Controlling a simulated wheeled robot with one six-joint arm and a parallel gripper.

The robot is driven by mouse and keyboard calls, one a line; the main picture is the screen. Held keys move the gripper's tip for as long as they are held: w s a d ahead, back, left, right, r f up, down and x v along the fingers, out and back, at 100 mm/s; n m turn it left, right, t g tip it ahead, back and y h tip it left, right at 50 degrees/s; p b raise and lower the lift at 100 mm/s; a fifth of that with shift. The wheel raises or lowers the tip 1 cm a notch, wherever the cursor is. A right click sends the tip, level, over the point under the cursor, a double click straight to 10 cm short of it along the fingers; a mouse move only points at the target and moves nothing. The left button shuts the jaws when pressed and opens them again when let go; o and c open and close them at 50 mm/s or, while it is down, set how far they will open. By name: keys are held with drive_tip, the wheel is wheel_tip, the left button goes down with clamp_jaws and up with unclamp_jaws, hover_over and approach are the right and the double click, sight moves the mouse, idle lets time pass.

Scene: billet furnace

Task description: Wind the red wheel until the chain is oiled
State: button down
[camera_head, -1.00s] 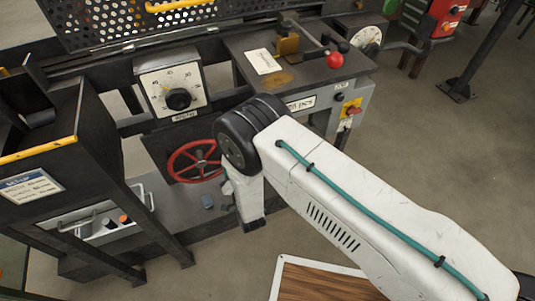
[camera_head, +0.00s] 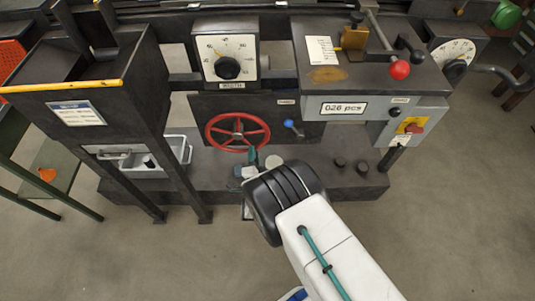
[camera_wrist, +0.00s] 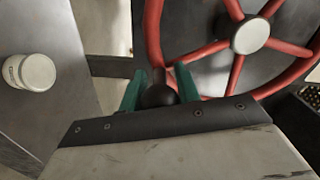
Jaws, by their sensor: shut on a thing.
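The red wheel (camera_head: 238,134) is mounted upright on a dark panel, low in the middle of the machine. In the wrist view its spokes and pale hub (camera_wrist: 250,36) fill the upper right. My gripper (camera_wrist: 159,88) has its green fingers either side of a dark round knob (camera_wrist: 158,97) at the wheel's lower left rim in that view, and is shut on it. In the head view my gripper (camera_head: 253,157) is at the wheel's lower right, partly hidden by my wrist. A dark, chain-like strip (camera_wrist: 312,98) shows at the wrist view's right edge; whether it is oiled I cannot tell.
A blue-knobbed lever (camera_head: 289,124) stands just right of the wheel. A dial box (camera_head: 227,57) is above it. A red-ball lever (camera_head: 399,70) and a counter plate (camera_head: 345,108) are at right. Floor in front is clear.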

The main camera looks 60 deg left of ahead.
drive_tip(key=shift+s+f, duration=0.1)
drive_tip(key=c, duration=1)
unclamp_jaws()
drive_tip(key=shift+v, duration=3.9)
